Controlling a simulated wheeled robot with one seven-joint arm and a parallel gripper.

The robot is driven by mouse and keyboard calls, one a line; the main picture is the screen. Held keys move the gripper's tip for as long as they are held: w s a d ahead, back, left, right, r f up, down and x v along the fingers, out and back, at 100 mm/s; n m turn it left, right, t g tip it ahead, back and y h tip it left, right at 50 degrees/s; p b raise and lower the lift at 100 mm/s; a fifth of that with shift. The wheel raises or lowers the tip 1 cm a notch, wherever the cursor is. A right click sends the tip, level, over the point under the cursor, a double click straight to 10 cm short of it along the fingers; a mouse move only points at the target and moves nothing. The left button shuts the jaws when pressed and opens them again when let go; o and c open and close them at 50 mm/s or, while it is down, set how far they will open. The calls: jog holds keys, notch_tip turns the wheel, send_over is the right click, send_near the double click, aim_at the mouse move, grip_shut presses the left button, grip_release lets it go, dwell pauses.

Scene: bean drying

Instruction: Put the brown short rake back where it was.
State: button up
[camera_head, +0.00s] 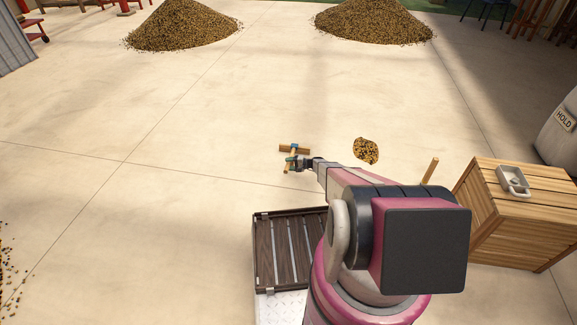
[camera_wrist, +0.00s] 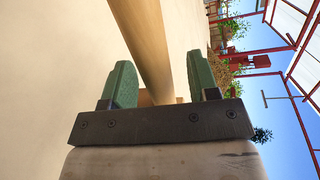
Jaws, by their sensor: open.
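A short brown wooden rake (camera_head: 301,150) is ahead of my arm in the camera_head view. Its crosspiece has a small blue part at the middle, and a short handle points toward me. My gripper (camera_head: 293,163) is at the handle, just below the crosspiece. In the camera_wrist view my gripper (camera_wrist: 163,75) has its two green fingers apart. A wooden bar (camera_wrist: 145,40), which looks like the rake's handle, passes between them, closer to the right finger. Whether it touches that finger or the floor is not clear.
A wooden crate (camera_head: 490,205) with a scoop (camera_head: 513,181) on top stands at the right. A stick (camera_head: 430,170) rises beside it. A small bean patch (camera_head: 366,151) lies nearby. A dark slatted rack (camera_head: 287,245) is beside my arm. Floor at the left is mostly clear.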

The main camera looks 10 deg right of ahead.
jog(key=v, duration=1.1)
jog(key=s+a+r+n+g+h, duration=0.2)
jog(key=s+a+r+g+h, duration=0.15)
jog(key=s+r, duration=0.7)
jog(key=s+a+r+n+g+h, duration=0.1)
jog(key=s+a+r+g+h, duration=0.15)
jog(key=s+a+r, duration=0.7)
jog(key=s+d+r+n+h, duration=0.1)
jog(key=s+d+r+h, duration=0.2)
jog(key=s+r, duration=0.7)
jog(key=s+d+r+n+t+h, duration=0.1)
jog(key=s+d+r+h, duration=0.2)
jog(key=s+r+h, duration=0.3)
jog(key=s+r, duration=0.4)
jog(key=r, duration=0.5)
jog(key=shift+s+d+r+n+t, duration=0.2)
jog(key=shift+s+n+t, duration=0.1)
jog(key=shift+s, duration=0.1)
